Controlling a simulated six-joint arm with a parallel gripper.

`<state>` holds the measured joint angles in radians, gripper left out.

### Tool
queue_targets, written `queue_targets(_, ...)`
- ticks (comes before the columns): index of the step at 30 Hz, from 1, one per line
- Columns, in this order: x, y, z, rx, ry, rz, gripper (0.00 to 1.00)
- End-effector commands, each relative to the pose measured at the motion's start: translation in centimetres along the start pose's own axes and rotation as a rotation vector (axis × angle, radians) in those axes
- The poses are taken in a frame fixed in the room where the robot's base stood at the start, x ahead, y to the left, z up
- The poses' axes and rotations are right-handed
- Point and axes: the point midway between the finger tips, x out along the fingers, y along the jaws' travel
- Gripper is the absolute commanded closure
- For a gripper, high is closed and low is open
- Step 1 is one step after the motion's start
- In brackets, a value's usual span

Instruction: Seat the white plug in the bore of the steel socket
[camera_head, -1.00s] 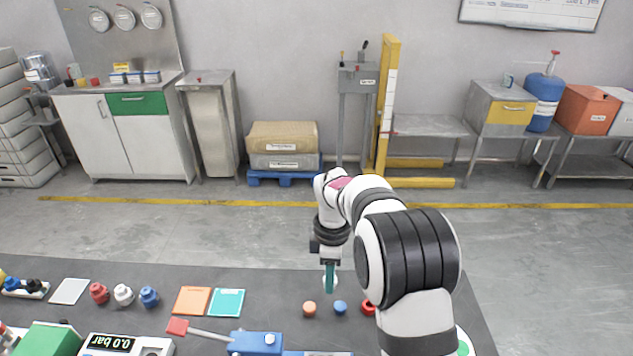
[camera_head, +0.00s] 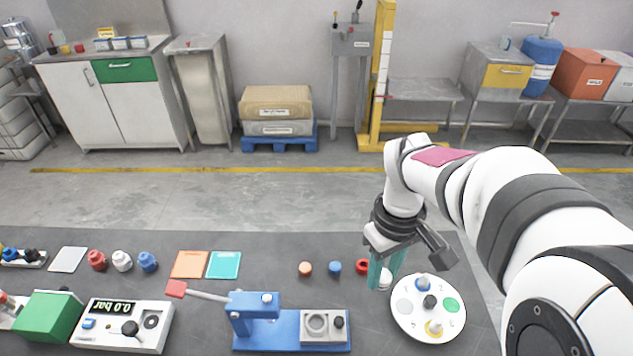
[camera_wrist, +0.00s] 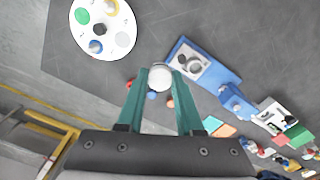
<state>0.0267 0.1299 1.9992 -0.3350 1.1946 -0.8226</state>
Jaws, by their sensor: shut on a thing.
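The white plug (camera_wrist: 160,78) sits between the two teal fingertips in the wrist view. It also shows at the finger ends in the head view (camera_head: 385,281). My gripper (camera_head: 383,276) is shut on it, right of the red ring; its height over the table is hard to judge. The steel socket (camera_head: 317,324) is a square block with a round bore, on the blue base (camera_head: 268,332), to the left of my gripper and nearer the camera. In the wrist view the socket (camera_wrist: 187,62) lies just beyond and right of the plug.
A round white tray (camera_head: 402,325) with coloured pegs stands right of the socket. The blue press (camera_head: 252,306) with a red-tipped lever stands left of the socket.

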Motion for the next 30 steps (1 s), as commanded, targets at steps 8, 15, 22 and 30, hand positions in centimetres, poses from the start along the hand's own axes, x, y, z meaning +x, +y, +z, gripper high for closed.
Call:
queue_targets(8,6.4,-2.6,1.4,-0.326,0.007,-0.005,1.00)
queue_targets(15,10.7,-8.2,-3.4,-0.327,0.006,-0.003,1.00)
queue_targets(22,13.5,-10.0,-5.0,-0.317,0.006,-0.003,1.00)
queue_targets(30,16.2,-9.9,-5.1,-0.316,0.010,0.000,1.00)
